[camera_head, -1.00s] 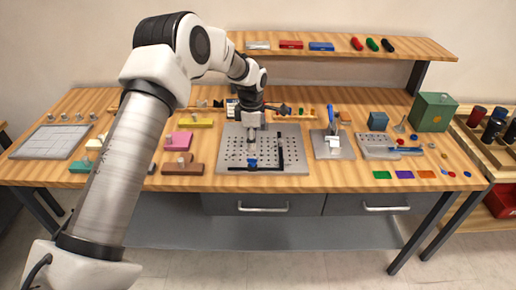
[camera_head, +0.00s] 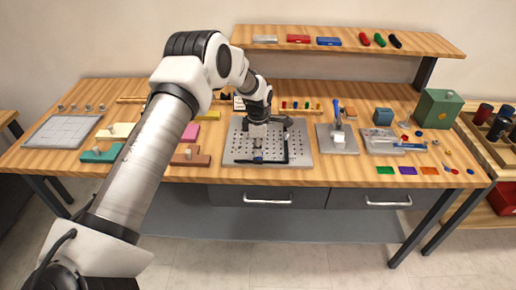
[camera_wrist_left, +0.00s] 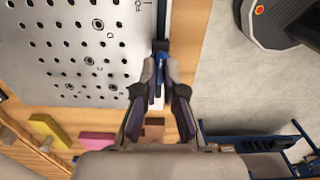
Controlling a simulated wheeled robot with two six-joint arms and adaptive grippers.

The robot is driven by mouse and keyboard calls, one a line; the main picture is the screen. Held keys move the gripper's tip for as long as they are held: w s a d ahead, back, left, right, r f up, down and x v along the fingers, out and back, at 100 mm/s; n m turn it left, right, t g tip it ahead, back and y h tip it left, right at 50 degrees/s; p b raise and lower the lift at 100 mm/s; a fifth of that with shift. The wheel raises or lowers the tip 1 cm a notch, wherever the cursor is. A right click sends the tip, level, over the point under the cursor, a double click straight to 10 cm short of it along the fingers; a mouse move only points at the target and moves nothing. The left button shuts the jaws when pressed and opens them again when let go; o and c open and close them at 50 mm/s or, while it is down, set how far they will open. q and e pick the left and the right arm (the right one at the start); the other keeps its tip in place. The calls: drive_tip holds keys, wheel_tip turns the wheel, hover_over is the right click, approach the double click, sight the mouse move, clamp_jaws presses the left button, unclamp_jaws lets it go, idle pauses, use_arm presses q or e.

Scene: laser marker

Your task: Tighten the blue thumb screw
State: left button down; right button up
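The blue thumb screw (camera_head: 258,156) is on the grey perforated plate (camera_head: 297,133), near the plate's front edge beside the black L-shaped bars (camera_head: 285,148). My left gripper (camera_head: 257,149) points down over it. In the left wrist view the blue thumb screw (camera_wrist_left: 158,62) shows between the tips of my left gripper (camera_wrist_left: 160,66), next to a black bar (camera_wrist_left: 161,22). The fingers are close together with a narrow gap. They partly hide the screw, and I cannot tell whether they touch it. My right gripper is not in view.
A fixture with a blue lever (camera_head: 337,110) stands right of the plate. Coloured blocks, including a brown one (camera_head: 190,160) and a pink one (camera_head: 190,133), lie to its left. A green box (camera_head: 438,108) stands at the far right. A shelf (camera_head: 350,42) spans the back.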

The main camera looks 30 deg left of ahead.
use_arm(q)
drive_tip(key=shift+m, duration=0.4)
drive_tip(key=m, duration=0.4)
drive_tip(key=shift+f+m, duration=0.1)
drive_tip(key=shift+m, duration=0.2)
drive_tip(key=m, duration=0.6)
drive_tip(key=m+b, duration=0.1)
drive_tip(key=m, duration=0.5)
drive_tip(key=shift+m, duration=0.3)
drive_tip(key=m, duration=0.6)
drive_tip(key=shift+s+b, duration=0.1)
drive_tip(key=shift+b, duration=0.25)
drive_tip(key=c, duration=1.3)
unclamp_jaws()
